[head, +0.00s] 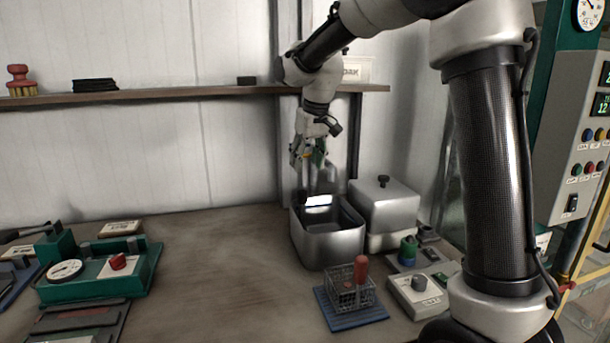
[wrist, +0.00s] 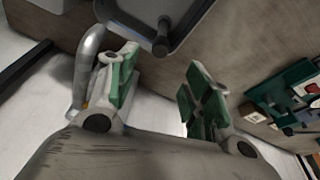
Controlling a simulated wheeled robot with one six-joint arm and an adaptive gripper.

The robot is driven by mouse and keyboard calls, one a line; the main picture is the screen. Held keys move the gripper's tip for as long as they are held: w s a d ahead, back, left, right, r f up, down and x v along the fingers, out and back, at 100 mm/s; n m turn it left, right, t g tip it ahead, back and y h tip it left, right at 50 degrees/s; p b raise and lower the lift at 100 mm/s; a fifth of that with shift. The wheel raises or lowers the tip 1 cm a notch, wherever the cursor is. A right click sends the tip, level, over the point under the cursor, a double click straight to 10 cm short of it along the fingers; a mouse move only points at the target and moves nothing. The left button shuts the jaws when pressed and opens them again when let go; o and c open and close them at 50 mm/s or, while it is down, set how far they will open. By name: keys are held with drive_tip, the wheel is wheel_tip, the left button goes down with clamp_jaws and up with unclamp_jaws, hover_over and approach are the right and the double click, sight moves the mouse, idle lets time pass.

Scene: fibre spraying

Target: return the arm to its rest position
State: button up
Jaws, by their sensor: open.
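My arm reaches from the right over the bench, with my gripper (head: 308,153) pointing down above the back of an open metal tank (head: 328,247). The wrist view shows my gripper (wrist: 160,78) with its two green-padded fingers spread apart and nothing between them. A bent metal pipe (wrist: 88,62) passes close beside the left finger in that view. Part of a metal vessel with a rounded corner shows at its top edge. In the head view the lower end of the gripper is small against the pipe, and I cannot tell whether they touch.
A lidded metal box (head: 388,205) stands right of the tank. A wire basket (head: 345,292) with a red handle sits on a blue mat (head: 358,317) in front. A shelf (head: 190,93) runs behind. A green gauge device (head: 100,270) is at left; the middle bench is clear.

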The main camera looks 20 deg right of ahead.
drive_tip(key=shift+s+r, duration=0.15)
drive_tip(key=shift+r, duration=0.2)
drive_tip(key=s+d+m, duration=0.1)
drive_tip(key=s+d, duration=0.3)
drive_tip(key=s, duration=0.7)
drive_tip(key=s+d+f+m+t, duration=0.1)
drive_tip(key=s+d, duration=0.4)
drive_tip(key=s, duration=0.6)
drive_tip(key=s+d+f+m, duration=0.1)
drive_tip(key=s+d, duration=0.4)
drive_tip(key=s, duration=0.6)
drive_tip(key=shift+s+t+h, duration=0.3)
drive_tip(key=shift+s+h, duration=0.1)
